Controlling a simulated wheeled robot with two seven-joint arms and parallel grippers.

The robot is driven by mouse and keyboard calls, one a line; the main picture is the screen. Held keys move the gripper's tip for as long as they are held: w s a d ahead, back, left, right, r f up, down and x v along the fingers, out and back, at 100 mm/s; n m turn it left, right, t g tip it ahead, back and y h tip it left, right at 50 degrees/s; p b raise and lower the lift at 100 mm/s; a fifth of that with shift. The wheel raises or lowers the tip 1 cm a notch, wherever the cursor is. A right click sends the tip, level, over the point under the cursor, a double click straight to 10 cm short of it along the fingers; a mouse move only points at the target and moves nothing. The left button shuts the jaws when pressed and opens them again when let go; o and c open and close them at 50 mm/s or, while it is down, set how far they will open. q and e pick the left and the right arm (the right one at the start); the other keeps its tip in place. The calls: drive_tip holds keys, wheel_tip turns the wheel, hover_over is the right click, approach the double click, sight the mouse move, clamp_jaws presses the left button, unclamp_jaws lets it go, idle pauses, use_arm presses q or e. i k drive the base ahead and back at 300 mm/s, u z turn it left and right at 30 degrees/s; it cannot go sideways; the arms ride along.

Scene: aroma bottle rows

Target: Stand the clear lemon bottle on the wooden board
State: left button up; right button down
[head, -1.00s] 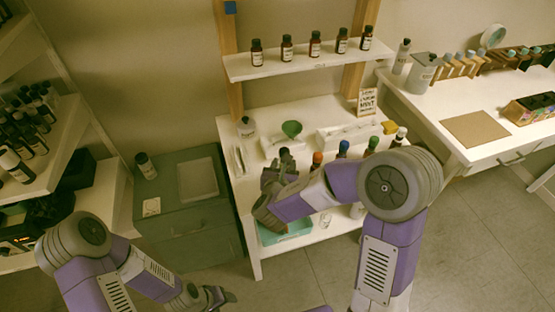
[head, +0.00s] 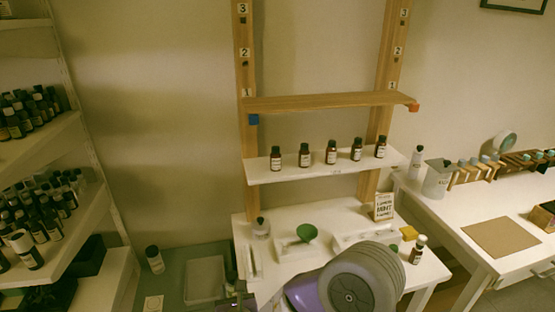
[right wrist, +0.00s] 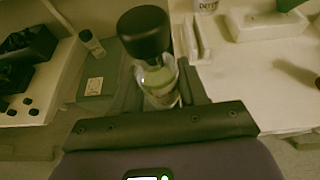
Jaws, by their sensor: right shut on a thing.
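A clear bottle (right wrist: 160,82) with a large black cap stands between the fingers of my right gripper (right wrist: 163,95) in the right wrist view. The gripper is shut on it. Its label is too blurred to read. In the head view my right gripper (head: 236,297) is at the bottom edge, low at the front left of the white table, and the held bottle is not clear there. The wooden board (head: 330,103) spans the two posts above the white shelf, and its top looks bare. My left gripper is out of view.
Several brown bottles stand on the white shelf (head: 325,172) below the board. A blue block (head: 253,119) and an orange block (head: 414,107) mark the board's ends.

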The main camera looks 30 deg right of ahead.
sight(296, 102)
drive_tip(key=u, duration=1.1)
drive_tip(key=k, duration=1.1)
drive_tip(key=z, duration=1.2)
drive_tip(key=i, duration=0.7)
drive_tip(key=u, duration=0.05)
